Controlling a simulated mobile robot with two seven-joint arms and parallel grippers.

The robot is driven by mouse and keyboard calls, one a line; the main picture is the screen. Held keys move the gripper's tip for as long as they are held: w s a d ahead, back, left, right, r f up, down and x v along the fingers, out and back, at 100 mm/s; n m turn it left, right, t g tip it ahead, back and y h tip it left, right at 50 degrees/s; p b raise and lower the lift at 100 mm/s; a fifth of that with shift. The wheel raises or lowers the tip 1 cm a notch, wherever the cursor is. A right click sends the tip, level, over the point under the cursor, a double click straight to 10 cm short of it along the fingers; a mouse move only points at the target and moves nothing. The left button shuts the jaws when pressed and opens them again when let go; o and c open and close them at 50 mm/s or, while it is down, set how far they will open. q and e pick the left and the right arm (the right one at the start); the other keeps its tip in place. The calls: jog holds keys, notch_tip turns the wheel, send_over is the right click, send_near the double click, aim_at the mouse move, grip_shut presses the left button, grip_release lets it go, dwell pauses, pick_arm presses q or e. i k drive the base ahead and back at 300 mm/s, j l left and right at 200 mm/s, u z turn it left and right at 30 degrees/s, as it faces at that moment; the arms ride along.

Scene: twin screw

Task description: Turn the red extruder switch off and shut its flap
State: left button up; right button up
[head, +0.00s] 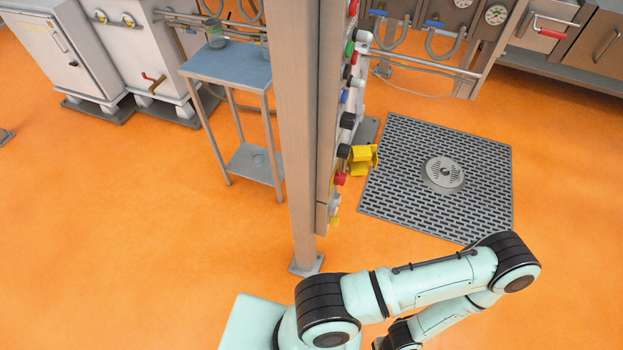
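The control panel (326,170) is seen almost edge-on, right of a tall grey post. A yellow flap (364,160) juts out from its lower part. A red knob or button (340,178) sits just below the flap, and a black knob (343,151) sits beside it. Another red part (352,8) is at the panel's top. I cannot tell which red part is the extruder switch, nor its position. The flap appears swung out from the panel. One of my arms shows at the lower right, apart from the panel; neither gripper is visible.
The grey post (299,140) stands left of the panel. A small metal table (228,66) with a cup on it is behind left. A floor grate (400,195) lies right of the panel. Pipes and gauges line the back. Orange floor is clear in front.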

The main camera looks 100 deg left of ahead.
aim_at(340, 178)
jog(key=u, duration=3.25)
